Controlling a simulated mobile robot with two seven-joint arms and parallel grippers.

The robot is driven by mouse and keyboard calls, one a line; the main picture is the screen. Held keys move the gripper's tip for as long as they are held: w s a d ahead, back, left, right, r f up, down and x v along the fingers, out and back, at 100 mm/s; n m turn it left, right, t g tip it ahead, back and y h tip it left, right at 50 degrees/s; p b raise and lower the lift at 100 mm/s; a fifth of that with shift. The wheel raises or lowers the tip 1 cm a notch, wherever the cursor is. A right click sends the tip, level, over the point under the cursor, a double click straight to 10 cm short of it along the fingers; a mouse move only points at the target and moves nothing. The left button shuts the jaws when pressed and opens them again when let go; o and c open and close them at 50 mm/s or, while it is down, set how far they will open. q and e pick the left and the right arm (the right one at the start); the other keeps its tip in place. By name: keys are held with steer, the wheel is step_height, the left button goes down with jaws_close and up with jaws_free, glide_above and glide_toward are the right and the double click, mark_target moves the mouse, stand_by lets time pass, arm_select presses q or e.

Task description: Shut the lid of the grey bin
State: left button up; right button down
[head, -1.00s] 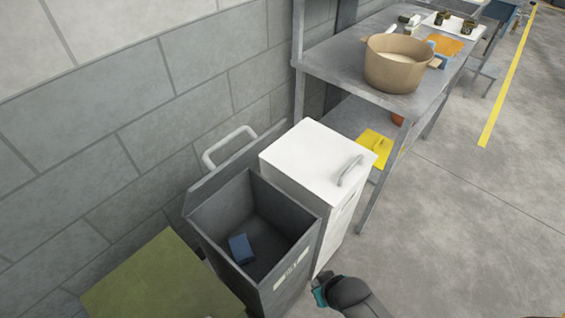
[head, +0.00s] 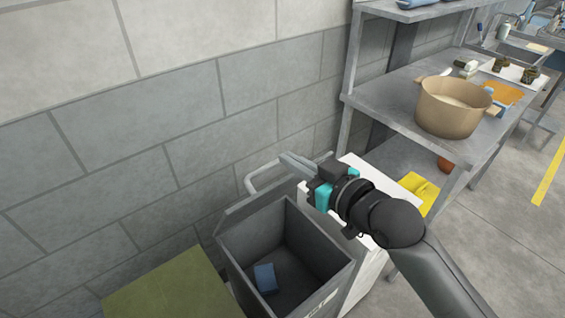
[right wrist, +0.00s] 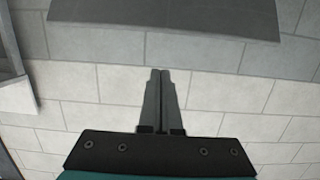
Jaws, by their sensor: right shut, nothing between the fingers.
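The grey bin (head: 322,252) stands at the bottom centre of the head view, its mouth open. A blue block (head: 265,278) lies inside the bin. My right gripper (head: 288,161) is shut and empty, just right of the handle and above the lid's far end; contact cannot be told. In the right wrist view its closed fingers (right wrist: 160,75) point towards a grey panel, apparently the lid (right wrist: 165,18). My left gripper is out of view.
A white bin (head: 350,166) stands right beside the grey one, partly behind my right arm. A green-topped box (head: 165,295) is on the left. The block wall (head: 130,150) runs close behind. A metal shelf table (head: 385,105) with a pot (head: 450,108) stands at the right.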

mark_target(272, 166)
steer(key=w+a+f, duration=0.1)
steer(key=w, duration=0.1)
steer(key=w+a+f+b, duration=0.1)
steer(key=w+a+f, duration=0.1)
steer(key=w+f, duration=0.1)
steer(key=shift+w+a+b, duration=0.3)
steer(key=shift+a, duration=0.05)
steer(key=shift+s+d+f, duration=0.15)
steer(key=shift+s+f, duration=0.05)
steer(key=shift+f, duration=0.05)
stand_by(0.3)
